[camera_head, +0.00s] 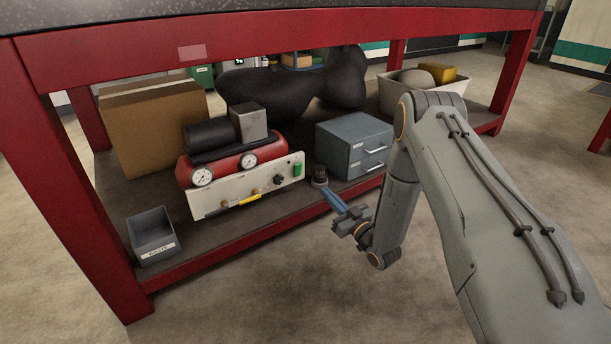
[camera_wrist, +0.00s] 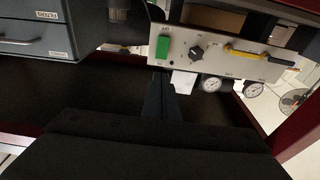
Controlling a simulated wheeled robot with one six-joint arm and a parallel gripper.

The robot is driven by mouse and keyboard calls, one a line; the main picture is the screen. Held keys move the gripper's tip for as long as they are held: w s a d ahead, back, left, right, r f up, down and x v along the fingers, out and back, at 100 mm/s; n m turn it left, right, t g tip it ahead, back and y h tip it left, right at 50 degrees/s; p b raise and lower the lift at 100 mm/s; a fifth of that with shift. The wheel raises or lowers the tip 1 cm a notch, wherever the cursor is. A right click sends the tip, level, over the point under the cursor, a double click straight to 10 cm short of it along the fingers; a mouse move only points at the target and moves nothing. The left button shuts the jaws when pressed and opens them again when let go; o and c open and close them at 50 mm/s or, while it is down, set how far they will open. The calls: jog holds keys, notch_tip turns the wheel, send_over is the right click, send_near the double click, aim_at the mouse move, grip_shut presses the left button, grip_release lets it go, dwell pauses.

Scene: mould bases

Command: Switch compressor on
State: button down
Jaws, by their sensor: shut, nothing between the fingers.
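The compressor (camera_head: 232,160) stands on the lower shelf, with a red tank, round gauges and a pale control panel (camera_head: 222,198). A green switch (camera_head: 298,170) is at the panel's right end, beside a black knob (camera_head: 280,182). In the wrist view, where the scene looks upside down, the green switch (camera_wrist: 162,47) is left of the knob (camera_wrist: 197,53). My gripper (camera_head: 323,190) is shut and empty, in front of the shelf, right of the panel. In the wrist view its dark fingers (camera_wrist: 162,78) point towards the switch. A gap seems to remain; contact cannot be told.
A grey drawer cabinet (camera_head: 352,146) stands right of the compressor, with a dark cylinder (camera_head: 320,174) near its front. A grey bin (camera_head: 152,235), cardboard box (camera_head: 150,125) and black bulky shape (camera_head: 290,90) share the shelf. The red table frame (camera_head: 85,210) surrounds the opening.

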aim_at(300, 164)
dwell(0.3)
jog(key=b+x, duration=0.7)
jog(key=x, duration=0.6)
jog(key=shift+w+a, duration=0.25)
jog(key=shift+w, duration=0.05)
jog(key=shift+w+r, duration=0.1)
